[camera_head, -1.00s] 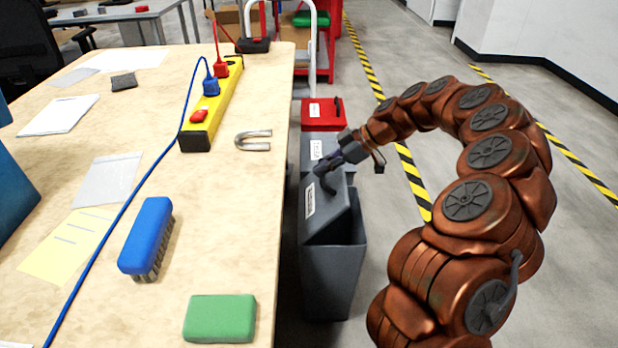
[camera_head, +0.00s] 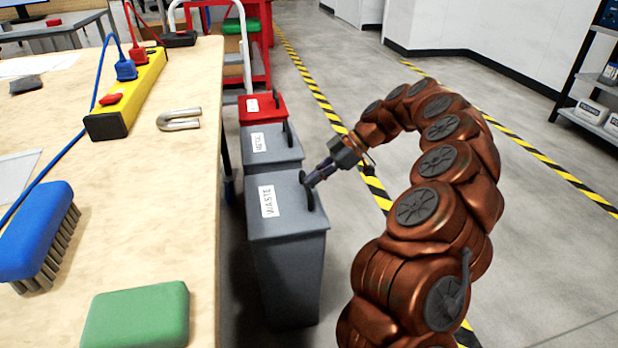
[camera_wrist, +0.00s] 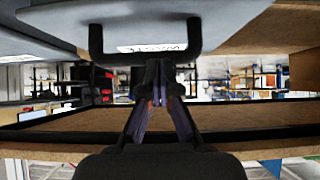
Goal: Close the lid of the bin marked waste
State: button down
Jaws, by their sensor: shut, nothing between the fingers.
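The grey bin marked waste (camera_head: 290,270) stands on the floor beside the workbench, nearest to me in a row of bins. Its lid (camera_head: 288,212) lies flat over the top, with a white label (camera_head: 268,201) and a dark handle (camera_head: 308,190). My gripper (camera_head: 310,182) is shut with nothing in it, its tips at or very near the handle; contact is unclear. In the wrist view, the shut fingers (camera_wrist: 160,80) point at the lid's handle (camera_wrist: 146,52), seen close up with the label behind it.
Behind it stand a grey bin marked metal (camera_head: 270,150) and a red-lidded bin (camera_head: 258,106). The workbench (camera_head: 190,230) is close on the left, holding a green block (camera_head: 137,316) and blue brush (camera_head: 38,232). Open floor (camera_head: 560,270) lies to the right.

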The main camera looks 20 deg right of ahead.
jog(key=shift+s+d+f+b, duration=0.15)
jog(key=shift+f+b, duration=0.1)
jog(key=shift+f, duration=0.35)
jog(key=shift+d+f+b, duration=0.15)
jog(key=shift+f+b, duration=0.1)
jog(key=shift+f, duration=0.35)
jog(key=shift+s+f, duration=0.1)
jog(key=shift+f, duration=0.05)
jog(key=shift+s+a+f, duration=0.1)
jog(key=shift+a, duration=0.1)
jog(key=shift+r, duration=0.5)
jog(key=r, duration=0.3)
jog(key=shift+w+d+r, duration=0.2)
jog(key=shift+d+r, duration=0.1)
jog(key=shift+d, duration=0.1)
jog(key=s+d+f+p, duration=0.1)
jog(key=d+f+p, duration=0.2)
jog(key=d, duration=0.6)
jog(key=shift+s+f, duration=0.3)
jog(key=shift+f, duration=0.25)
